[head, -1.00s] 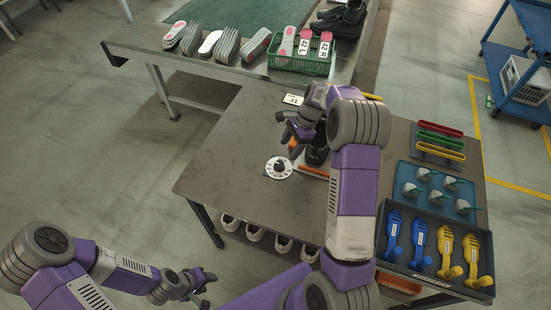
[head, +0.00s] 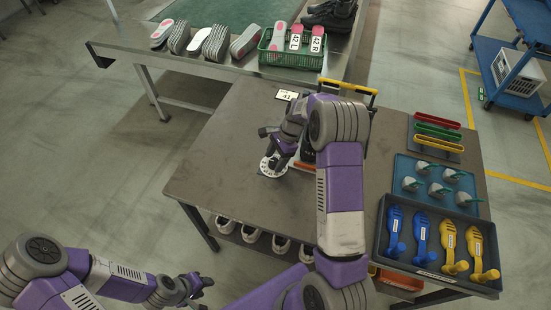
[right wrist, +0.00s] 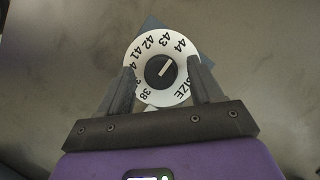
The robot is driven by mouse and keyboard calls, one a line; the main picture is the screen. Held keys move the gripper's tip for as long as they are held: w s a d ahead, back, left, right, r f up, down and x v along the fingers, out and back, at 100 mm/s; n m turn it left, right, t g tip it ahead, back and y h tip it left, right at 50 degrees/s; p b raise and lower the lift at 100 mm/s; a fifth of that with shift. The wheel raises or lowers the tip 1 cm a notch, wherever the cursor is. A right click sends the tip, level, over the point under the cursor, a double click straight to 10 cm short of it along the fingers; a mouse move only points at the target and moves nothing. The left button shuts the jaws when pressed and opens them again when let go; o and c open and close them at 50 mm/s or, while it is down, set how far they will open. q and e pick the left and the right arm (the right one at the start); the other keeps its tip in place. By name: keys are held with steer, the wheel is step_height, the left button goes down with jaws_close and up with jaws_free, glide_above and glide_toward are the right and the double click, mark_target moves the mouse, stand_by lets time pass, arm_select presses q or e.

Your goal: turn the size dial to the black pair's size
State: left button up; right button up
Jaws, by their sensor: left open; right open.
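The size dial is a white disc (right wrist: 140,88) with black numbers and a black centre knob (right wrist: 160,70). The knob's white line points up and right, roughly toward 44. In the head view the dial (head: 269,170) lies on the table, partly covered by my right gripper (head: 276,160). In the right wrist view my right gripper (right wrist: 161,75) is open, its fingers on either side of the knob, over the disc; I cannot tell whether they touch it. My left gripper (head: 203,284) is open and empty, left of the table. Black shoes (head: 330,14) stand on the back table.
A green basket (head: 290,60) holds insoles tagged 42 L and 42 R. A small card (head: 287,95) lies behind the dial, its number hard to read. A dark tray (head: 437,275) with blue and yellow tools is at right. The table's left part is clear.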

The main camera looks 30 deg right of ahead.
steer(key=shift+c, duration=0.3)
steer(key=c, duration=1)
steer(key=shift+o, duration=0.2)
steer(key=shift+w+r+n+g+p, duration=0.1)
steer(key=shift+n+g+p, duration=0.4)
steer(key=shift+n+p, duration=0.55)
steer(key=n+g+p, duration=0.1)
steer(key=n, duration=0.3)
steer(key=n+g+h, duration=0.1)
steer(key=n, duration=0.1)
steer(key=shift+w+a+n+p, duration=0.15)
steer(key=shift+n+p, duration=0.1)
steer(key=shift+p, duration=0.15)
steer(key=shift+n+g+h, duration=0.5)
steer(key=shift+n, duration=1.2)
